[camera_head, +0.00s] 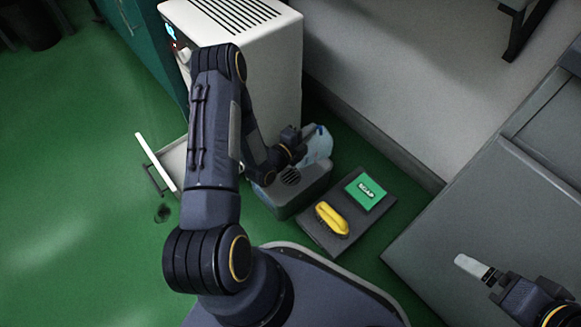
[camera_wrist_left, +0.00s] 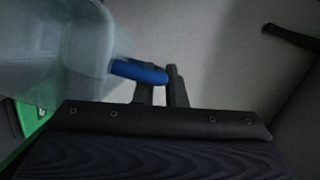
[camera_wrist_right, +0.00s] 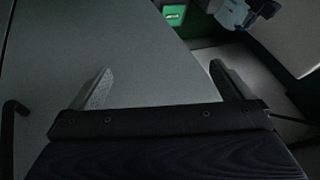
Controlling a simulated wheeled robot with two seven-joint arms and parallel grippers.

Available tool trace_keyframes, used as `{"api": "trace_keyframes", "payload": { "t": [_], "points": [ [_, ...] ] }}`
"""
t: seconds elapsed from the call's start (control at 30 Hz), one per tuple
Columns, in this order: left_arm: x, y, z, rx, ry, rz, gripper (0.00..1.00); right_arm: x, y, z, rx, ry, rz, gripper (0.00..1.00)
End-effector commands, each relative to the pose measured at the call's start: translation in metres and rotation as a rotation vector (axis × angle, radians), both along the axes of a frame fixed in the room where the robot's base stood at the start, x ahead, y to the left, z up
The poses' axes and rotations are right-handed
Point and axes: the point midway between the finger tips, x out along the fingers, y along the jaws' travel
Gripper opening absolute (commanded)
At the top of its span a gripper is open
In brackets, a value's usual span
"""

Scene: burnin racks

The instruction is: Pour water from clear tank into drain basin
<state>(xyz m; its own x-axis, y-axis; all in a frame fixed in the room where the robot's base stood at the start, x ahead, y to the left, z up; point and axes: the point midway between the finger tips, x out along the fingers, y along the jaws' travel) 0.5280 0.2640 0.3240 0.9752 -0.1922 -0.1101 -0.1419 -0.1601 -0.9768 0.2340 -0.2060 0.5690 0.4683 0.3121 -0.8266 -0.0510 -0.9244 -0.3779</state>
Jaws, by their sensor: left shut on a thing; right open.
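The clear tank (camera_head: 319,148) is a pale bluish see-through container with a blue handle (camera_wrist_left: 138,71). My left gripper (camera_head: 301,150) is shut on that handle; the tank fills the upper left of the left wrist view (camera_wrist_left: 60,45). The grey drain basin (camera_head: 291,207), with a dark grille on top, sits on the floor just in front of the tank. The tank is at the basin's far right end, partly hidden by my gripper. I cannot tell its exact tilt or whether water is flowing. My right gripper (camera_wrist_right: 160,75) is open and empty at the right.
A white machine (camera_head: 275,75) stands behind my left arm, with a white drawer (camera_head: 171,160) pulled out. A dark mat (camera_head: 340,240) holds a yellow brush (camera_head: 332,219) and a green soap box (camera_head: 366,192). A grey cabinet (camera_head: 490,215) stands at the right. Green floor at left is mostly clear.

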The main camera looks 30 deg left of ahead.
Motion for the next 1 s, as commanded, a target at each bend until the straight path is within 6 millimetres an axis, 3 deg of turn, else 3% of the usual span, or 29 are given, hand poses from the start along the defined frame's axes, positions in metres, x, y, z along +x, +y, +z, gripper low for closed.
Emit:
{"api": "trace_keyframes", "payload": {
  "t": [1.0],
  "points": [
    [-0.021,0.015,0.004,-0.089,-0.128,0.003,0.0,0.0,0.0,0.0,0.0,0.0,0.0,1.0]
  ]
}}
